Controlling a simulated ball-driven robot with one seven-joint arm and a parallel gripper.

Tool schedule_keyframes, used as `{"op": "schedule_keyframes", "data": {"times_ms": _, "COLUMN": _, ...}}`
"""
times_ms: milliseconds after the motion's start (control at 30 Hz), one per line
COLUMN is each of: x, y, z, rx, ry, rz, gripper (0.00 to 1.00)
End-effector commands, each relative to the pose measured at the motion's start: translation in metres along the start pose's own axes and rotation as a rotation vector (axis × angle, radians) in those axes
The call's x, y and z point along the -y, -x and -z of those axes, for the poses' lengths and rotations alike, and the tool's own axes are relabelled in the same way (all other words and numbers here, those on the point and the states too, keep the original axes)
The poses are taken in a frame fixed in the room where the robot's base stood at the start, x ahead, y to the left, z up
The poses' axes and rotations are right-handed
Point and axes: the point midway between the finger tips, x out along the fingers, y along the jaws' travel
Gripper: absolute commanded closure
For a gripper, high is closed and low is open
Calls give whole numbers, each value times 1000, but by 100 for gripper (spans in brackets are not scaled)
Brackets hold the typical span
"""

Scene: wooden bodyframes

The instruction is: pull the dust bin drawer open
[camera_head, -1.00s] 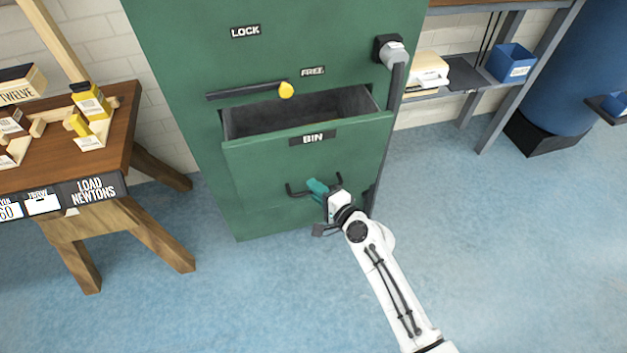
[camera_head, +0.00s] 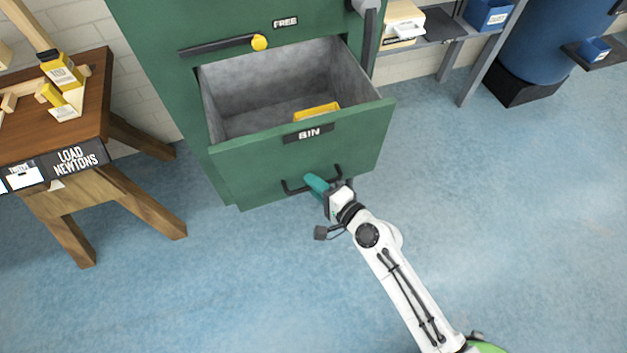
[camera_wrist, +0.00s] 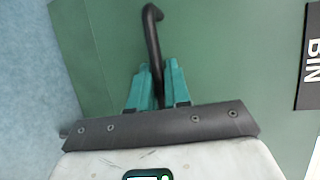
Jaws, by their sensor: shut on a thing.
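The green dust bin drawer (camera_head: 300,163) is pulled well out of the green cabinet, below the FREE label. Its grey inside shows, with a yellow thing (camera_head: 316,112) lying in it. The black bar handle (camera_head: 290,188) runs along the lower front of the drawer, under the BIN label. My gripper (camera_head: 313,182) has teal fingers and is at the middle of the handle. In the wrist view, the fingers (camera_wrist: 158,80) are shut around the black handle (camera_wrist: 151,30), one on each side. The fingertips are close to the drawer front.
A wooden table (camera_head: 100,130) with a LOAD NEWTONS label stands at left. A shelf with a blue bin (camera_head: 488,14) and a blue drum (camera_head: 545,50) are at right. The floor in front is clear.

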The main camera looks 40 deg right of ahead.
Motion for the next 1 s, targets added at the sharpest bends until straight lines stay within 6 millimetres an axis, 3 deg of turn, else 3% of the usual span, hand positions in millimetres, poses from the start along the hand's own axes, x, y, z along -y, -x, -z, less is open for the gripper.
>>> {"op": "schedule_keyframes", "data": {"times_ms": 167, "x": -1, "y": 0, "z": 1, "rx": -2, "ry": 0, "rz": -2, "gripper": 100}}
{"op": "schedule_keyframes", "data": {"times_ms": 200, "x": -1, "y": 0, "z": 1, "rx": -2, "ry": 0, "rz": -2, "gripper": 81}}
{"op": "schedule_keyframes", "data": {"times_ms": 233, "x": -1, "y": 0, "z": 1, "rx": -2, "ry": 0, "rz": -2, "gripper": 78}}
{"op": "schedule_keyframes", "data": {"times_ms": 567, "x": -1, "y": 4, "z": 0, "rx": -1, "ry": 0, "rz": -2, "gripper": 77}}
{"op": "schedule_keyframes", "data": {"times_ms": 667, "x": -2, "y": 14, "z": 0, "rx": 0, "ry": -1, "rz": -2, "gripper": 77}}
{"op": "schedule_keyframes", "data": {"times_ms": 1000, "x": -3, "y": 76, "z": 0, "rx": -2, "ry": 0, "rz": -3, "gripper": 77}}
